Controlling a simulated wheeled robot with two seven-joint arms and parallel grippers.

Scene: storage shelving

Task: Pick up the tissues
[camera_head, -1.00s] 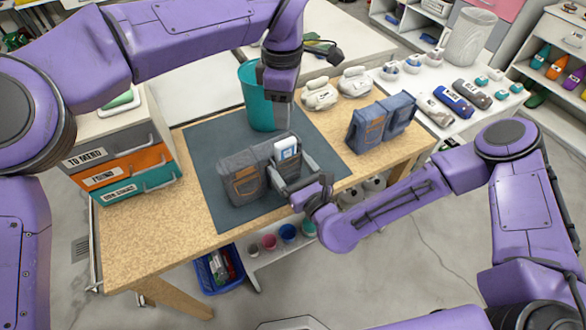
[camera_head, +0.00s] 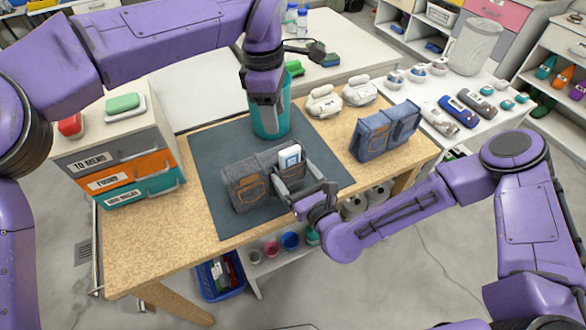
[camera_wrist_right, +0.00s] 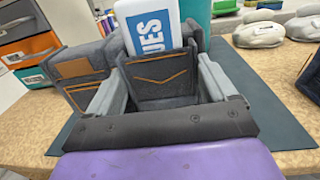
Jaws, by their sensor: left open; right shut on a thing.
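The tissues (camera_head: 289,155) are a white pack with a blue label, standing partly out of the right pocket of a grey denim organizer (camera_head: 245,188) on the dark mat (camera_head: 215,160). In the right wrist view the pack (camera_wrist_right: 150,27) shows upright behind the pocket front (camera_wrist_right: 160,78), its lower part hidden. My right gripper (camera_head: 295,178) is shut on the denim organizer, one finger on each side of that pocket. My left gripper (camera_head: 267,97) is open and points down in front of the teal bin (camera_head: 272,122), apart from the tissues.
A blue denim organizer (camera_head: 385,132) stands at the table's right. A drawer unit (camera_head: 120,165) stands at the left end. White shoe-like items (camera_head: 323,101) lie at the back. A low shelf with cups (camera_head: 270,247) and a blue basket (camera_head: 220,278) are below the table.

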